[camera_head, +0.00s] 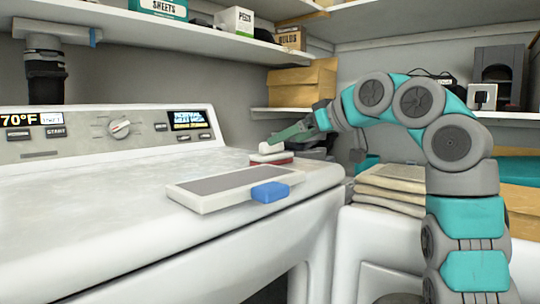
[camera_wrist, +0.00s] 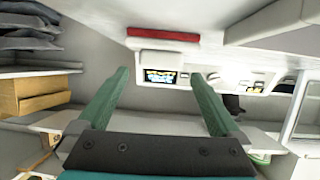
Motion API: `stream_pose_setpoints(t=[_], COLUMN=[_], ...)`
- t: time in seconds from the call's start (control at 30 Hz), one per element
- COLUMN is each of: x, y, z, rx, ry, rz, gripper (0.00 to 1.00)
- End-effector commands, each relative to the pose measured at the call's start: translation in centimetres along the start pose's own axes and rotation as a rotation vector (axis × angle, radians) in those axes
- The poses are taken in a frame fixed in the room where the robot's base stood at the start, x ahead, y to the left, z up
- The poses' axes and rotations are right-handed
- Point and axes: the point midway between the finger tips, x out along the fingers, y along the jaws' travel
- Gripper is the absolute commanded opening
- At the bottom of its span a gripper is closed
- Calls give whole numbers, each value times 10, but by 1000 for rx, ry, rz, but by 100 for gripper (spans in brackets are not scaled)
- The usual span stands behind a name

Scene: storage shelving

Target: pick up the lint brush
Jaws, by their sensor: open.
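A small white-and-red object (camera_head: 270,156), which looks like the lint brush, lies on the white machine's top near its back right corner. Its white part is above its red part. In the wrist view, its red strip (camera_wrist: 162,34) shows at top centre, beyond my fingertips. My gripper (camera_head: 277,141) is just above and behind it in the head view, angled down to the left. In the wrist view, my gripper (camera_wrist: 158,72) has two green fingers spread wide with nothing between them. Whether a finger touches the object is unclear.
Folded cloths (camera_head: 392,185) are stacked to the right. Shelves with boxes (camera_head: 302,85) stand behind. The machine's left top is clear.

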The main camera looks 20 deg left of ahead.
Motion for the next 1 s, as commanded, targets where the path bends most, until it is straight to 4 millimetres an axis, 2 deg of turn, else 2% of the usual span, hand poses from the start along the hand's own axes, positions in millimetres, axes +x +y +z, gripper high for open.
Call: stream_pose_setpoints(t=[0.1,0.33,0.6,0.83,0.87,1.0], x=[13,31,67,71,70,70], y=[0,0,0,0,0,0], z=[0,-2,-4,-4,-4,-4], rx=[1,2,3,2,2,2], ry=[-3,-4,-5,-1,-1,-2], rz=[-2,-1,0,1,1,1], gripper=[100,100,100,100,99,83])
